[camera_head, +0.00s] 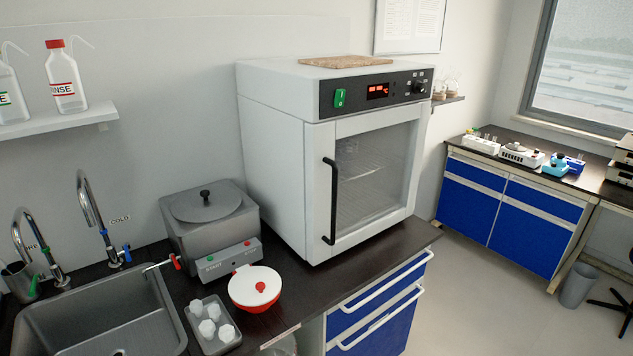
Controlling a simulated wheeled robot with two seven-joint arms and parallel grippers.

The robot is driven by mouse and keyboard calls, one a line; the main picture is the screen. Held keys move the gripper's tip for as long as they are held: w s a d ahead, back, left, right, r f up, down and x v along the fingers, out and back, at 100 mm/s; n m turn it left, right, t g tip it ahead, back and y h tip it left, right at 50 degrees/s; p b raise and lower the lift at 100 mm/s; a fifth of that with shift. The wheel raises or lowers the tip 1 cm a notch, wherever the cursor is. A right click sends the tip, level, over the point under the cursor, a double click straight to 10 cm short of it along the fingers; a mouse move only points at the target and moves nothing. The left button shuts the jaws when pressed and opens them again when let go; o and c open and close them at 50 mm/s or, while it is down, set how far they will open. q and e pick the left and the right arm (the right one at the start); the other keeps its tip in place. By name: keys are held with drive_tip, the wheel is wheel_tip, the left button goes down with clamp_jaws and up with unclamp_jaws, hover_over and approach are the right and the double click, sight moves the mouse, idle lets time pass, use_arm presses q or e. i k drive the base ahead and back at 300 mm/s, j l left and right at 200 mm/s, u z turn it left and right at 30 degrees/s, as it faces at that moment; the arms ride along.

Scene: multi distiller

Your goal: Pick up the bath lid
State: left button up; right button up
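The water bath (200,235) is a grey metal box on the dark counter, between the sink and the white oven. Its bath lid (206,202) is a round grey disc with a black knob (205,194) on top, and it lies on the top of the bath. A control panel with buttons (228,261) is at its front, and a tap with a red handle (176,262) is on its left side. Neither of my grippers shows in the head view.
A white-and-red round container (255,288) and a grey tray of white pieces (213,328) stand in front of the bath. The oven (330,150) stands close on the right. The sink (100,315) with two faucets is on the left. A shelf (60,121) holds wash bottles.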

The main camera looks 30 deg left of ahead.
sight(200, 204)
drive_tip(key=i+z, duration=0.5)
drive_tip(key=i, duration=0.75)
